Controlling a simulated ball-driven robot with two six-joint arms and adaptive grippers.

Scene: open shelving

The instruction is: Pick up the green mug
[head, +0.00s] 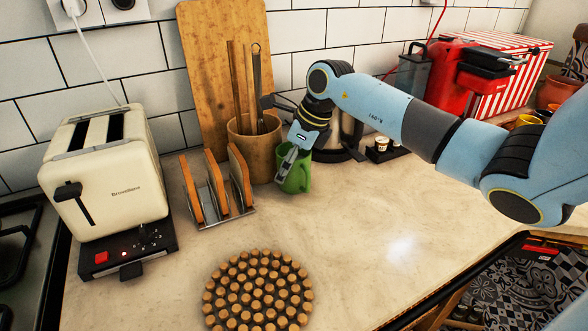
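The green mug (300,178) stands on the beige counter, just right of the wooden utensil pot and in front of the kettle. My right arm comes in from the right, and its gripper (287,165) is at the mug, pointing down over its left side and rim. The fingers overlap the mug in the picture. I cannot tell whether they are closed on it. My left gripper is not in the head view.
A toast rack (218,200) stands close left of the mug, with a cream toaster (105,180) further left. A wooden utensil pot (250,150) and a kettle (350,133) stand close by. A round cork trivet (257,291) lies in front. The counter's right front is clear.

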